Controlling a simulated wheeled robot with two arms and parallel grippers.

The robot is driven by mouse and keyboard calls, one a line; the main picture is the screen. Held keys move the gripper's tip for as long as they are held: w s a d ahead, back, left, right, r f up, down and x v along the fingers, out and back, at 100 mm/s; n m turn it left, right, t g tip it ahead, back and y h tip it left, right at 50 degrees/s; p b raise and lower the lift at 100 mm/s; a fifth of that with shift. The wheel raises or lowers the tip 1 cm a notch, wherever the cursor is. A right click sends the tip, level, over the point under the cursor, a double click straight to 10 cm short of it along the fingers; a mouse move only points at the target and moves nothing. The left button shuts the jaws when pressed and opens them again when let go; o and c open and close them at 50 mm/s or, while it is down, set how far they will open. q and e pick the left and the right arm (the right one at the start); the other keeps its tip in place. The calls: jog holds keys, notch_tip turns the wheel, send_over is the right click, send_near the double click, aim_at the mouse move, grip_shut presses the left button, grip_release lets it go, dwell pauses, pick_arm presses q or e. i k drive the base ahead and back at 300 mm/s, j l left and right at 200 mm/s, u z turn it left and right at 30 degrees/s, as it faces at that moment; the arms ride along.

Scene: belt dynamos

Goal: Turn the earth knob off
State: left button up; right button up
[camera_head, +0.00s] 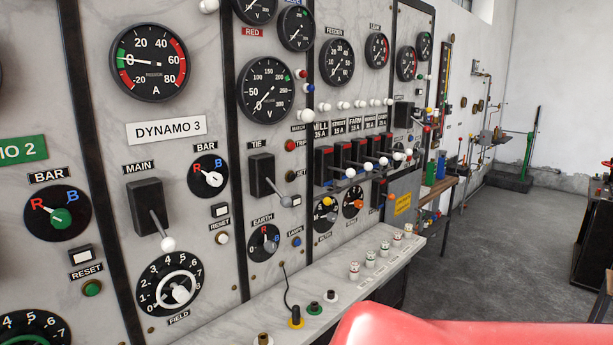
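The earth knob (269,245) is a small grey knob on a round black dial. It sits on the marble panel below the EARTH label (262,219). A red and a blue letter show on the dial's upper part. The dial is small, and I cannot tell for sure which mark the knob points to. Neither of my grippers is in view.
The TIE lever (268,182) juts out just above the earth knob. The MAIN lever (154,215) and FIELD dial (171,283) are to its left. Open floor (480,245) lies to the right.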

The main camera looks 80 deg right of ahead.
aim_at(269, 246)
jog(key=z, duration=2.35)
jog(key=i+l, duration=0.25)
jog(key=l, duration=0.15)
jog(key=i+l, duration=0.25)
jog(key=l, duration=0.15)
jog(key=i+l, duration=0.3)
jog(key=l+z, duration=0.05)
